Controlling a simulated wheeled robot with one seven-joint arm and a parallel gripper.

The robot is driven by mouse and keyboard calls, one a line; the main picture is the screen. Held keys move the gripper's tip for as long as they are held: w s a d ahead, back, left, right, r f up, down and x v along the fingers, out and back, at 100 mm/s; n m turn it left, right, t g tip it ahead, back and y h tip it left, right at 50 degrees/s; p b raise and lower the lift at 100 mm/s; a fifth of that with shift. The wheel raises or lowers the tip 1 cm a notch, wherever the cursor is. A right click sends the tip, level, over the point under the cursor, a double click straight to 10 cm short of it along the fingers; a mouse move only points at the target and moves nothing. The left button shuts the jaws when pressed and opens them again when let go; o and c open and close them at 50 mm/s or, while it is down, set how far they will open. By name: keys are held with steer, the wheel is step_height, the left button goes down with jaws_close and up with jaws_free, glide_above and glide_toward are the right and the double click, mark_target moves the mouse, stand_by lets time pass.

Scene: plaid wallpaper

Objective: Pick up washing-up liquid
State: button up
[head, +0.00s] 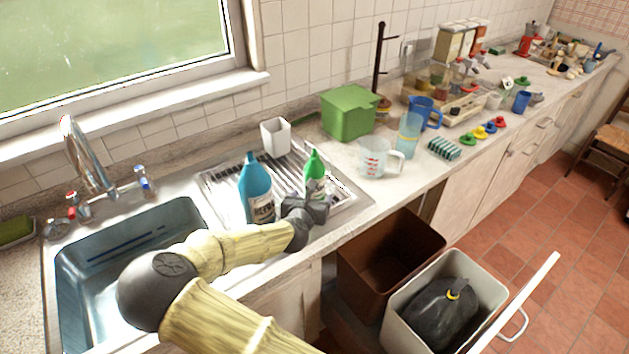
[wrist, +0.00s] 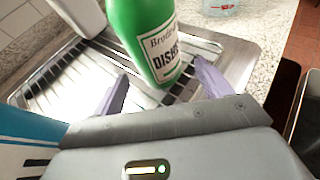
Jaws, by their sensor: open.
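The washing-up liquid is a green bottle (head: 315,172) with a pale label, standing upright on the metal drainer (head: 345,211) beside the sink. In the wrist view the green bottle (wrist: 143,32) stands just beyond my fingers, and its label reads "DISH". My gripper (head: 309,203) is at the front of the bottle in the head view and partly covers its lower part. In the wrist view my gripper (wrist: 160,95) is open, with a lilac finger to each side of the bottle's base. Nothing is between the fingertips that I can see clearly.
A blue bottle (head: 256,187) stands close on the left; its edge shows in the wrist view (wrist: 25,130). A white cup (head: 276,137) is behind. A measuring jug (head: 374,158) and green box (head: 349,112) stand to the right. Open bins (head: 490,285) are below the counter.

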steer(key=p+x, duration=0.1)
steer(key=x, duration=0.3)
steer(key=shift+w+d, duration=0.1)
steer(key=shift+w, duration=0.25)
steer(key=shift+w+f, duration=0.1)
steer(key=shift+f, duration=0.1)
steer(key=shift+r, duration=0.1)
steer(key=c, duration=1)
